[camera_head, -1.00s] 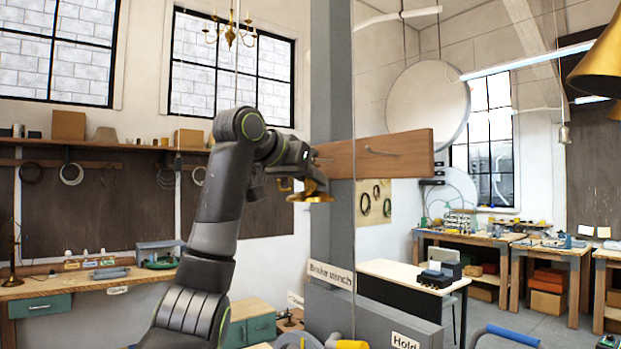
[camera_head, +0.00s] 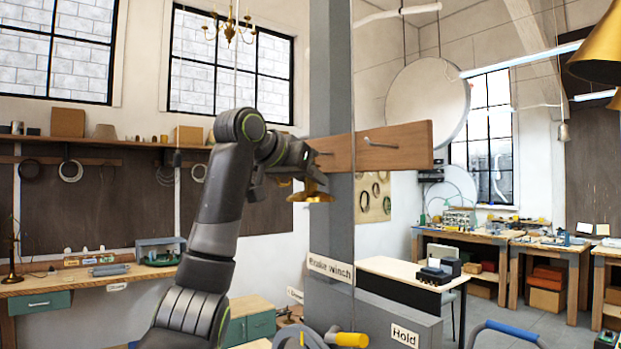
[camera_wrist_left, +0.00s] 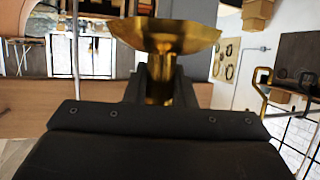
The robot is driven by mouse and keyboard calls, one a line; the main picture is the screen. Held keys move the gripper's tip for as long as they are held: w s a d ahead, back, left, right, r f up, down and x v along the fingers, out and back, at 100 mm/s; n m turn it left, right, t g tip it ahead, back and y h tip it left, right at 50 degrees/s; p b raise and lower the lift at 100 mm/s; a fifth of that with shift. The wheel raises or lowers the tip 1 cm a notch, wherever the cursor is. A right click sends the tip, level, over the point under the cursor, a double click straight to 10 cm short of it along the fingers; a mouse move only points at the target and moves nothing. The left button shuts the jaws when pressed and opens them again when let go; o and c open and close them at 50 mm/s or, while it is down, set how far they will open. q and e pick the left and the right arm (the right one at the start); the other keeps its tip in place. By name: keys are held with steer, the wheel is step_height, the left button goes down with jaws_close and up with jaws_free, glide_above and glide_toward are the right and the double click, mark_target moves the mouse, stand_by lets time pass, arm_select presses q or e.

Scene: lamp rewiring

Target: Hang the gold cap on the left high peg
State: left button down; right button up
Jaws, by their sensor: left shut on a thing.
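The gold cap (camera_head: 312,190) is held in my left gripper (camera_head: 291,180), beside the grey column and just below the left part of the wooden peg board (camera_head: 345,152). In the left wrist view the cap's flared rim (camera_wrist_left: 165,36) is above the gripper fingers (camera_wrist_left: 161,85), which are shut on its narrow neck. The left peg (camera_head: 322,153) sticks out of the board's left end, above the cap and apart from it in the picture. The right peg (camera_head: 380,144) is bare. My right gripper is out of view.
The grey column (camera_head: 333,90) stands behind the board, with a thin vertical cable in front. A box labelled Hold (camera_head: 405,335) and a yellow-handled winch (camera_head: 345,339) are below. A white-topped table (camera_head: 400,272) stands to the right.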

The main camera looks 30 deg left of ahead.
arm_select(q)
steer(key=c, duration=1.1)
jaws_free()
steer(key=shift+s, duration=0.25)
steer(key=p+v, duration=0.4)
steer(key=v, duration=1.3)
steer(key=shift+a, duration=0.1)
